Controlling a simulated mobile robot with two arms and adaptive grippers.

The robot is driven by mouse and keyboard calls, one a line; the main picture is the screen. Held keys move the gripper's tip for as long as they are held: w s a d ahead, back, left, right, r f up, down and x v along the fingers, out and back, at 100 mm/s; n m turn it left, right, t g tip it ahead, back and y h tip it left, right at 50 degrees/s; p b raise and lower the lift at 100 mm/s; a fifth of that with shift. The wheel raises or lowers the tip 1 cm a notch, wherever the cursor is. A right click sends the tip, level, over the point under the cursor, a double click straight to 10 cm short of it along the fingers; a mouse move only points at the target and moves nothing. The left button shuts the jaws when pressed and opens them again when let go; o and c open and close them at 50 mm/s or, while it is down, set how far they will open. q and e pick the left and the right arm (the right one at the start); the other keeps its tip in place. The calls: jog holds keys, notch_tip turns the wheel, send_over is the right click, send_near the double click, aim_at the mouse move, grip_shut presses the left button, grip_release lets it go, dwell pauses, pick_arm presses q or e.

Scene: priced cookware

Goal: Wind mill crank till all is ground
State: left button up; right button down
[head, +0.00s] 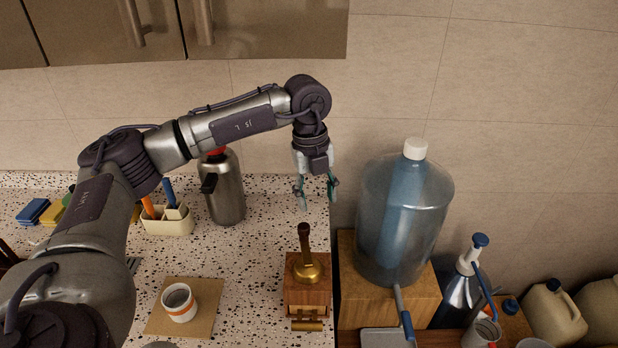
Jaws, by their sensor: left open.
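The mill (307,291) stands upright near the right edge of the speckled counter. It has a wooden box body, a brass dome and a dark upright handle (304,238) on top. A brass-coloured piece shows at the front of its base. My left gripper (317,192) hangs pointing down above and slightly right of the mill's handle, apart from it. Its fingers are spread and hold nothing. Whether any beans are inside the mill cannot be seen. My right gripper is not in view.
A white cup (179,303) sits on a brown mat (212,292). A metal flask (224,190) and a utensil caddy (168,222) stand at the back. A large water bottle (401,215) stands on a wooden block (352,300) right of the counter. Cabinets (265,30) hang above.

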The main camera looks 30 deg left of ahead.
aim_at(304, 226)
pick_arm(q)
jog(key=shift+n+y, duration=0.5)
jog(key=shift+y, duration=0.1)
jog(key=a+f+b, duration=0.1)
jog(key=f+b, duration=0.2)
jog(key=f, duration=0.1)
jog(key=a+f+b, duration=0.1)
jog(key=f+b, duration=0.1)
jog(key=f, duration=0.2)
jog(key=a+f+b, duration=0.1)
jog(key=f+b, duration=0.2)
jog(key=f, duration=0.1)
jog(key=shift+a+f+b, duration=0.15)
jog(key=shift+f+b, duration=0.1)
jog(key=shift+b, duration=0.05)
jog(key=shift+c, duration=0.3)
jog(key=c, duration=0.6)
